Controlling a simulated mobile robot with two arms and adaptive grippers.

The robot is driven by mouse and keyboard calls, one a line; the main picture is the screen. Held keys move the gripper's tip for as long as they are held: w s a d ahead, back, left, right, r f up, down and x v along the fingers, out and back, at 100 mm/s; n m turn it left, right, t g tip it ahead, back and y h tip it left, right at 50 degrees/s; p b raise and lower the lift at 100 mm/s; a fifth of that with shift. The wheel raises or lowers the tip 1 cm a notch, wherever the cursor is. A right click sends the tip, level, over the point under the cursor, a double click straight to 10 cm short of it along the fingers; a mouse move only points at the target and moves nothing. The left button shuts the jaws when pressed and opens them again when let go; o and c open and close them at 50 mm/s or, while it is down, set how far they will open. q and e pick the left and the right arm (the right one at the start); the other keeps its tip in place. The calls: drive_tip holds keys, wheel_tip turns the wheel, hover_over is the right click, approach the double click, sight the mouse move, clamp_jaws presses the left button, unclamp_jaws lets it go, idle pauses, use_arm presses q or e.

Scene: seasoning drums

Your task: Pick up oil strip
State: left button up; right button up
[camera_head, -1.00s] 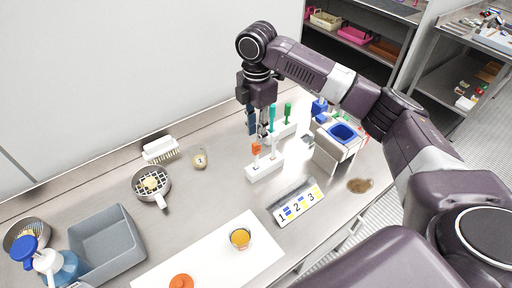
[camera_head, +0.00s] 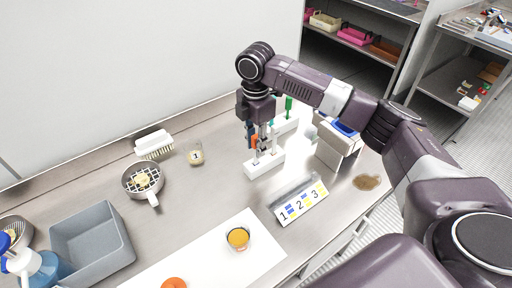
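I cannot pick out an oil strip for certain. A white rack (camera_head: 265,165) on the steel table holds upright tools; an orange-topped one (camera_head: 255,142) stands in it. A second white rack behind it holds tools with green tops (camera_head: 289,104). My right gripper (camera_head: 264,143) hangs pointing down over the near rack, close to the orange-topped tool. Its fingers are small and partly merge with the tools, so touching or grasping cannot be told. A small cup of orange-brown liquid (camera_head: 238,238) stands on a white board (camera_head: 205,262). My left gripper is not in view.
A white box with a blue top (camera_head: 337,150) stands right of the racks. A card numbered 1 2 3 (camera_head: 301,204) lies before it, near a brown spill (camera_head: 366,182). A grey bin (camera_head: 90,246), pan (camera_head: 143,181), brush (camera_head: 153,143) and small jar (camera_head: 195,154) stand left.

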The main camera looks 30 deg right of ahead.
wheel_tip(320, 180, down, 5)
drive_tip(key=shift+d+r+p, duration=0.15)
drive_tip(key=shift+p, duration=0.65)
drive_tip(key=shift+f, duration=0.35)
drive_tip(key=shift+c, duration=0.5)
clamp_jaws()
